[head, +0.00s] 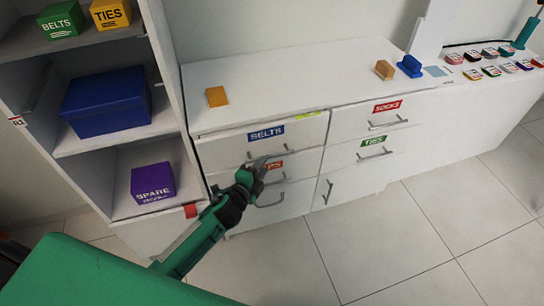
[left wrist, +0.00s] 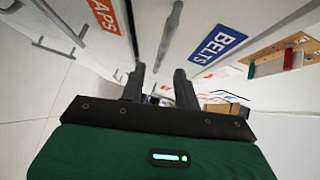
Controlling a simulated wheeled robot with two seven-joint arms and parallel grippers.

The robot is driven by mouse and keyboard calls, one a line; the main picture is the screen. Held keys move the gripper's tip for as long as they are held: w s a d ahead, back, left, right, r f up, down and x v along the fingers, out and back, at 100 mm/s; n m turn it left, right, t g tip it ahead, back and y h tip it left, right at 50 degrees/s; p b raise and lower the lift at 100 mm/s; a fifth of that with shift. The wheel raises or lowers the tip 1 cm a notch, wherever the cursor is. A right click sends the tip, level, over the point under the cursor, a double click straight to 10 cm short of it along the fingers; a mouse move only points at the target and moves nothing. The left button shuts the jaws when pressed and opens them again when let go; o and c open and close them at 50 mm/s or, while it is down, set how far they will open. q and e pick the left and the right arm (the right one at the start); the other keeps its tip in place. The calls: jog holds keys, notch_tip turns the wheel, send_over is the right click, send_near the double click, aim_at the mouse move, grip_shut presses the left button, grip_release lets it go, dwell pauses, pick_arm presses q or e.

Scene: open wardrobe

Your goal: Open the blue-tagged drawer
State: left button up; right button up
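The drawer with the blue BELTS tag (head: 266,132) is the top left drawer of the white cabinet and looks shut. In the left wrist view the blue tag (left wrist: 218,44) is right of a grey bar handle (left wrist: 171,35). My left gripper (left wrist: 160,80) is open there, and the handle lies ahead of the gap between its fingers. I cannot tell whether the fingers touch it. My right gripper is not in view.
A drawer with an orange-red tag (left wrist: 102,14) lies below. SOCKS (head: 388,106) and TIES (head: 374,140) drawers are to the right. An open shelf with a blue box (head: 105,103) and a purple box (head: 152,182) stands left. The tiled floor in front is clear.

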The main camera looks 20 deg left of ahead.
aim_at(271, 156)
pick_arm(q)
jog(key=x, duration=0.6)
jog(key=shift+w, duration=0.35)
jog(key=shift+c, duration=0.2)
grip_shut()
